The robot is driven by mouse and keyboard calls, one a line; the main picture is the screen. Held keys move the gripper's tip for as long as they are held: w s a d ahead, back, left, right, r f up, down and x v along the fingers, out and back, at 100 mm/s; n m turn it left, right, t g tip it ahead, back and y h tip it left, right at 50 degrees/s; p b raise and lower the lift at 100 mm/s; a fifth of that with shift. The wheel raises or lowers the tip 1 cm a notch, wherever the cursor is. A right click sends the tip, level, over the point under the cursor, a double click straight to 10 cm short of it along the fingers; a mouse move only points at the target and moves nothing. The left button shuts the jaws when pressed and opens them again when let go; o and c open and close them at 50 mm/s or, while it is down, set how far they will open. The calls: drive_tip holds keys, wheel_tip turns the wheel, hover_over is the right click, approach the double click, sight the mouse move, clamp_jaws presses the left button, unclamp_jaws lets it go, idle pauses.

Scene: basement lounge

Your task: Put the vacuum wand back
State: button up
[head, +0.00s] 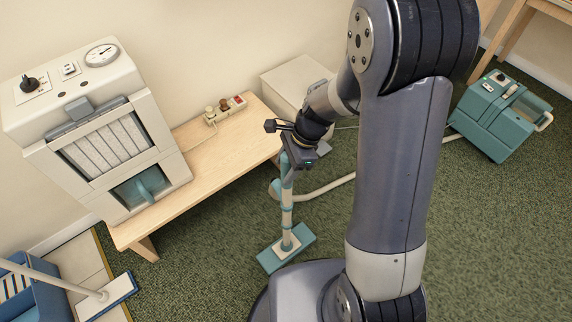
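The vacuum wand (287,216) stands nearly upright in the middle of the head view, with a pale tube, a teal upper part and a flat teal floor head (285,250) at or just above the carpet. My gripper (291,160) is at the wand's top and appears shut on its teal upper part; the fingertips are mostly hidden. A pale hose (328,188) runs from near the wand, behind my arm, toward the teal vacuum canister (497,112) on the carpet at the right.
A wooden bench (222,148) at the left carries a cream machine (103,130) and a power strip (226,110). A white box (297,88) stands behind my gripper. A blue bucket (30,290) and flat mop (106,297) are at lower left. Carpet is open at the right.

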drive_tip(key=p+v, duration=0.2)
drive_tip(key=v, duration=1)
drive_tip(key=shift+r+p, duration=0.15)
drive_tip(key=shift+p, duration=0.15)
drive_tip(key=shift+d, duration=0.1)
